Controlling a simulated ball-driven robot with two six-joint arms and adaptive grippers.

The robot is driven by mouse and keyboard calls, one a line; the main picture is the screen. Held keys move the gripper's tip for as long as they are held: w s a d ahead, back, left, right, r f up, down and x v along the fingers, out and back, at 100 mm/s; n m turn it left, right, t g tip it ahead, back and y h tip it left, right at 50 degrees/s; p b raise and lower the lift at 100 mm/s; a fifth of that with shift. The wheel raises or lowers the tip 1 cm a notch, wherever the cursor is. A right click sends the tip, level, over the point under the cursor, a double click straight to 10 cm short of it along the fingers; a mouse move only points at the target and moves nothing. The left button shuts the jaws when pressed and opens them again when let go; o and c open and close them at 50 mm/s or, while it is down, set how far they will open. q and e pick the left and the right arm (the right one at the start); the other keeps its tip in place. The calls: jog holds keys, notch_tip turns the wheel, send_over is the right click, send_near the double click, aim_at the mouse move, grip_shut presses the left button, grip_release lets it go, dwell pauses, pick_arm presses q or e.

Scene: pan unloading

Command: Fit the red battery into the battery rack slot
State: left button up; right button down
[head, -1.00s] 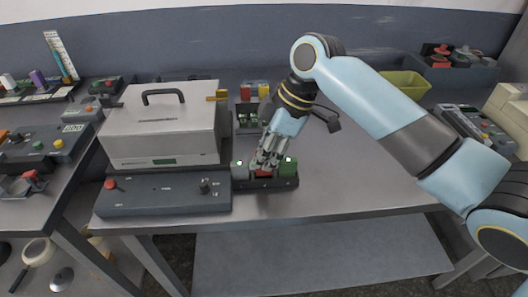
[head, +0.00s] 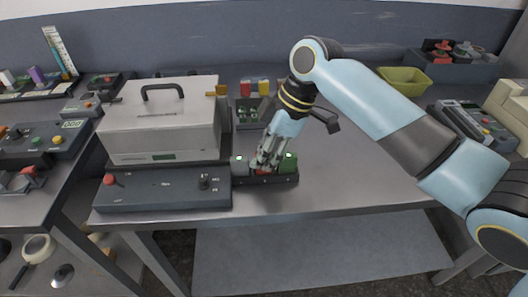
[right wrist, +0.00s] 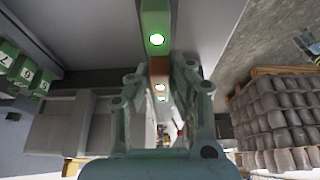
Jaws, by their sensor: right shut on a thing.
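The battery rack (head: 284,179) is a dark, low holder at the front edge of the table, right of the control box. Green blocks with bright lights stand at its left and right ends; the right one (head: 289,164) is clearest. My right gripper (head: 263,168) points down between them, shut on the red battery (head: 263,172). Only a small red patch shows below the fingers. In the right wrist view the battery (right wrist: 158,70) is a reddish-brown strip between the fingers. The fingers hide the slot, so I cannot tell how deep the battery sits. My left gripper is out of view.
A grey case (head: 160,122) with a black handle stands left of the rack, behind a dark control box (head: 163,190). Red and yellow blocks (head: 254,88) stand behind the gripper. A yellow-green bin (head: 404,80) sits at the back right. The table right of the rack is clear.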

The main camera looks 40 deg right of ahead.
jog(key=shift+f, duration=0.5)
jog(key=c, duration=1.1)
grip_release()
jog(key=shift+c, duration=0.2)
jog(key=v, duration=1.2)
